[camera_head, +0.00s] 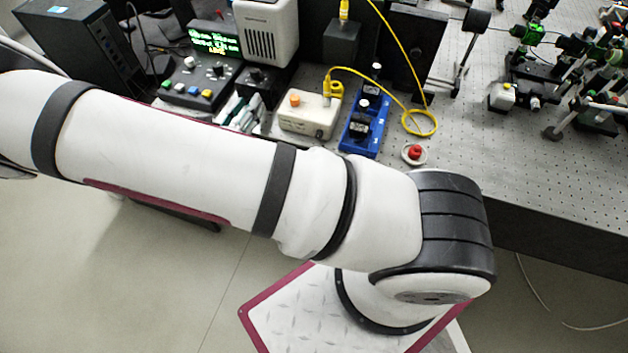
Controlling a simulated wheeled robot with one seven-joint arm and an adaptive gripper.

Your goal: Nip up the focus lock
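I cannot tell for certain which part is the focus lock. A blue stage (378,137) with black parts and silver-topped knobs (363,104) stands on the bench near its front edge. Beside it on the left is a cream box (309,116) with an orange knob (295,100) and a yellow cable plugged in. A red button (415,152) on a white round base sits right of the blue stage. My gripper is out of view; my arm crosses the picture in front of the bench and leaves at the left edge.
A control box (195,90) with a lit green display and a white instrument (268,32) stand at the back left. A yellow cable (420,132) loops on the perforated bench (465,150). Optics mounts (545,70) crowd the right. The bench front right is clear.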

